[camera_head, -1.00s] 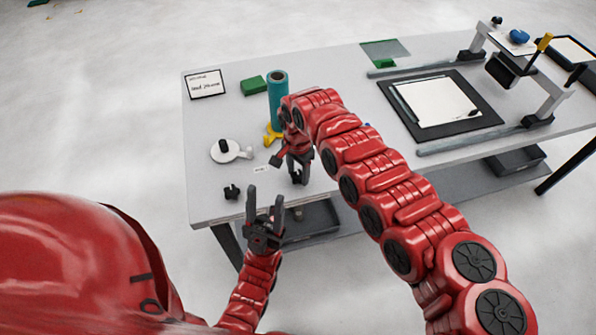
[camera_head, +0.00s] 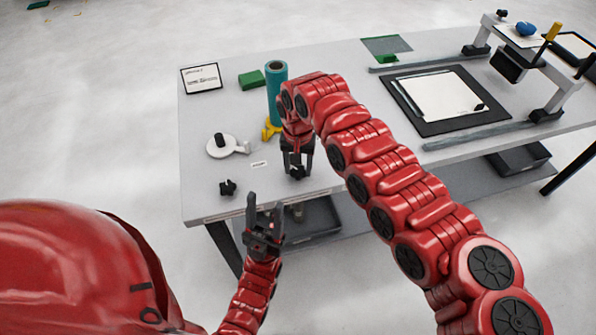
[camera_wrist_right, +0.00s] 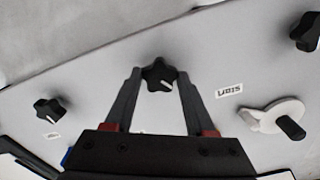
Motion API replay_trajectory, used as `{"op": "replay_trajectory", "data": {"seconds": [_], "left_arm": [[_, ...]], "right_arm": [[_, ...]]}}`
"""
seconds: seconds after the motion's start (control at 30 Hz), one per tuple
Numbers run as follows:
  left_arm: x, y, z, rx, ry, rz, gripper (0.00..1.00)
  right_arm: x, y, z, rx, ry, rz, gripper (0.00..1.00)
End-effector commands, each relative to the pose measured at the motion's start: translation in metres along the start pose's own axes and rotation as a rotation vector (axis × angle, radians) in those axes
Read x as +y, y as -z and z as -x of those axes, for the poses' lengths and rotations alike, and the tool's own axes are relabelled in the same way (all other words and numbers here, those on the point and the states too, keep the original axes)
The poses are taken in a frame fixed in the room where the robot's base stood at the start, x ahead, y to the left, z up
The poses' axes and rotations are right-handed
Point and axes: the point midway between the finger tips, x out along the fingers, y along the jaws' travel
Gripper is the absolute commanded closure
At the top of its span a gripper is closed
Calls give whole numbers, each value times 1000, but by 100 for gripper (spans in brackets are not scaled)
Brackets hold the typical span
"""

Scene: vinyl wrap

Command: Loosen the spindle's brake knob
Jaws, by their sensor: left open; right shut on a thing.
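My right gripper (camera_head: 297,172) points down at the table's front part and is shut on a black star-shaped knob (camera_wrist_right: 158,75) with a white mark. In the right wrist view its fingertips (camera_wrist_right: 157,78) sit on either side of that knob. A second black star knob (camera_wrist_right: 50,110) stands to the left there, and a third (camera_wrist_right: 305,32) at the upper right; the third also shows in the head view (camera_head: 228,187). A white disc with a black post (camera_head: 222,147) lies on the table. My left gripper (camera_head: 265,208) is open and empty before the front edge.
A teal roll (camera_head: 275,92) stands upright behind my right gripper, near a yellow part (camera_head: 268,131). A green block (camera_head: 251,79) and a framed sign (camera_head: 200,78) lie at the back left. A black mat with a white sheet (camera_head: 440,98) and a gantry (camera_head: 545,70) are at right.

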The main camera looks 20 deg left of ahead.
Motion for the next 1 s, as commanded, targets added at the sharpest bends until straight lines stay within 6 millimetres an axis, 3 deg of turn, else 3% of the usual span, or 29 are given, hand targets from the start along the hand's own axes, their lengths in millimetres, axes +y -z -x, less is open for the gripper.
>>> {"op": "replay_trajectory", "data": {"seconds": [0.4,1.0], "left_arm": [[2,-7,41,0,0,0,50],[4,-14,80,0,0,0,50]], "right_arm": [[1,2,-2,7,0,392,100],[1,2,-1,7,-2,962,100]]}}
